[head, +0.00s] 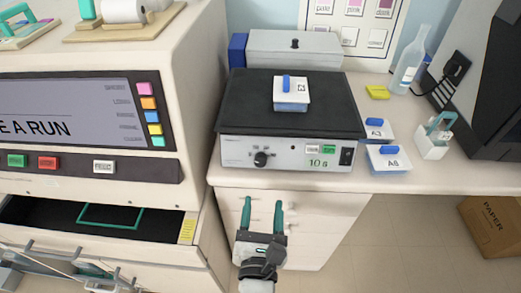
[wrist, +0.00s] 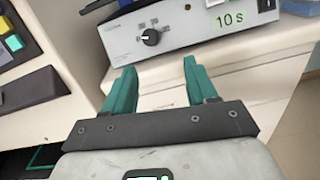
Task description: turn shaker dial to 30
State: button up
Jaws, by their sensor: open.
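The shaker (head: 290,110) is a white box with a black top plate on the counter. Its front bears a round black dial (head: 261,159) with tick marks around it; the dial also shows in the wrist view (wrist: 151,37). The numbers at the ticks are too small to read. A green label reading "10 s" is right of the dial. My gripper (head: 261,207), with green fingers, is open and empty, below and in front of the shaker face, apart from the dial. It also shows in the wrist view (wrist: 160,82).
A lidded container (head: 291,94) labelled 2 sits on the shaker plate. Small blue-white containers (head: 389,158) stand right of it. The stainer (head: 90,110) with an open drawer (head: 100,215) is left. A bottle (head: 410,65) and monitor (head: 475,90) stand right.

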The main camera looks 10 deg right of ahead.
aim_at(260, 163)
jog(key=shift+n+y, duration=0.3)
jog(key=shift+n, duration=0.1)
jog(key=x, duration=0.7)
jog(key=a+r+p+x, duration=0.1)
jog(key=x, duration=0.2)
jog(key=shift+w, duration=0.35)
jog(key=shift+c, duration=0.2)
jog(key=c, duration=1)
